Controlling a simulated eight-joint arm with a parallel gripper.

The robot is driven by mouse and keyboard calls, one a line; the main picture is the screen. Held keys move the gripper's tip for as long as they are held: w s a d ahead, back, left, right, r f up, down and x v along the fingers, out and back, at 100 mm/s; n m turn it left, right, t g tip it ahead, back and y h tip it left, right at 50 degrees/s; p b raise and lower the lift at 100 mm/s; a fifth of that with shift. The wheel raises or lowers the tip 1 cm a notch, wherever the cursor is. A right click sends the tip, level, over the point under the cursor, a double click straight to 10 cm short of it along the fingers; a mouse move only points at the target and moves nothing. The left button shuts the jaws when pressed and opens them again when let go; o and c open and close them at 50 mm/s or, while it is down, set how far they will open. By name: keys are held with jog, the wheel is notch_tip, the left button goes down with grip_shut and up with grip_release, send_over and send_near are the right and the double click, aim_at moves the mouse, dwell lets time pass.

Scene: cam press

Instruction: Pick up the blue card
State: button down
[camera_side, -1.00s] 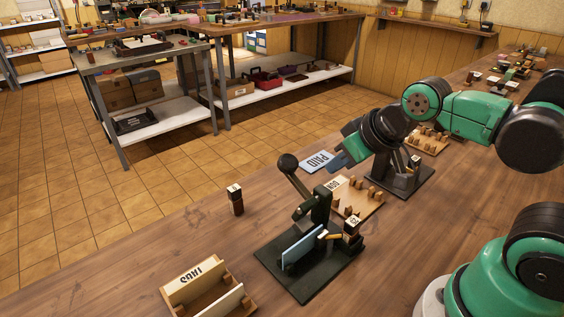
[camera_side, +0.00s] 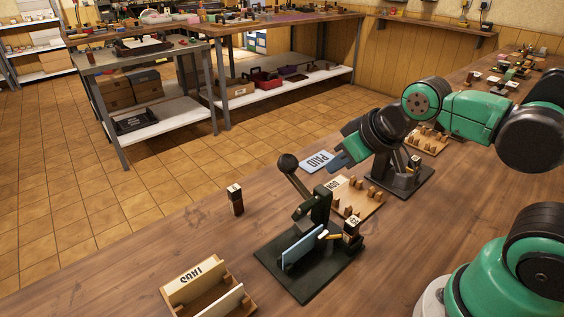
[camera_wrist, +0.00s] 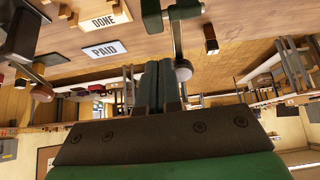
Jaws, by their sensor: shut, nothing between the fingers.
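The blue card (camera_side: 301,247) stands on edge, slightly tilted, on the dark base of the nearer press (camera_side: 318,207). I cannot make the card out in the wrist view. My gripper (camera_side: 338,164) is in the air, behind and to the right of that press in the side view, overlapping the edge of the PAID plate. In the wrist view my gripper's fingers (camera_wrist: 158,68) are together with nothing between them. The press's ball-ended lever (camera_wrist: 182,70) shows just right of the fingers there. My gripper is clear of the card.
The PAID plate (camera_side: 317,161) lies behind the press; a wooden rack (camera_side: 358,200) with pegs stands to the press's right. A second press (camera_side: 403,178) stands beyond. A card holder (camera_side: 208,287) is at the front left. A stamp (camera_side: 236,200) stands left of the lever.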

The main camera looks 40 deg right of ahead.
jog(key=c, duration=0.9)
grip_release()
jog(key=m+g, duration=0.7)
jog(key=m, duration=1.1)
send_over(294, 246)
notch_tip(294, 246, down, 6)
jog(key=shift+f, duration=2.85)
